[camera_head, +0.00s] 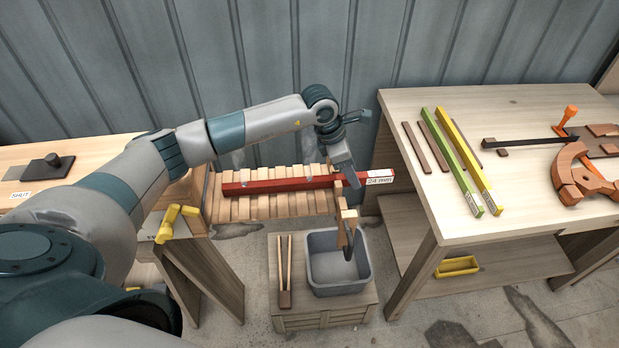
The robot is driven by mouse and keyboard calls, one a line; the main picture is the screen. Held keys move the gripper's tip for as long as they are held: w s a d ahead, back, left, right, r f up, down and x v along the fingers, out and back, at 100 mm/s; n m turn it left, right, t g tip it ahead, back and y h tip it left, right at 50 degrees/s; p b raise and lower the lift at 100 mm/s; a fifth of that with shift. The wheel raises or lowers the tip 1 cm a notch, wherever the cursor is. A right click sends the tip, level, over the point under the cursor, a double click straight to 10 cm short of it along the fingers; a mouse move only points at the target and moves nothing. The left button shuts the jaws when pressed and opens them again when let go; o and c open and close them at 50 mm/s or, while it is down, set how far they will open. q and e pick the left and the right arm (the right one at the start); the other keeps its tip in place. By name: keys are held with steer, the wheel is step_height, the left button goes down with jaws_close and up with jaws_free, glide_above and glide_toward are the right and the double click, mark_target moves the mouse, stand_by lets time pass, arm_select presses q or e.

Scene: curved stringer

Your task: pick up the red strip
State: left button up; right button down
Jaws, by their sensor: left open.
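The red strip (285,184) lies lengthwise across a slatted wooden rack (240,208) between the two benches. A white label reading "24 mm" (379,177) is at its right end. My left gripper (347,240) points down near that right end, in front of the strip in the picture, and covers a short part of it. Its jaws are open, with the tips showing below the strip, over the grey bin. I cannot tell whether it touches the strip; the strip still rests on the rack. My right gripper is not in view.
A grey bin (322,290) and wooden tongs (285,280) stand on a low crate. The right bench (420,104) holds green (452,150) and yellow (470,165) strips, thin brown strips and an orange clamp (570,172). A yellow tool (176,222) lies at left.

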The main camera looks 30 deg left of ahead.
arm_select(q)
steer(key=shift+w+d+f, duration=0.1)
steer(key=shift+f, duration=0.3)
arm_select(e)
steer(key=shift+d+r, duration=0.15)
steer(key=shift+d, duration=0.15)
arm_select(q)
jaws_close()
steer(key=shift+r, duration=0.2)
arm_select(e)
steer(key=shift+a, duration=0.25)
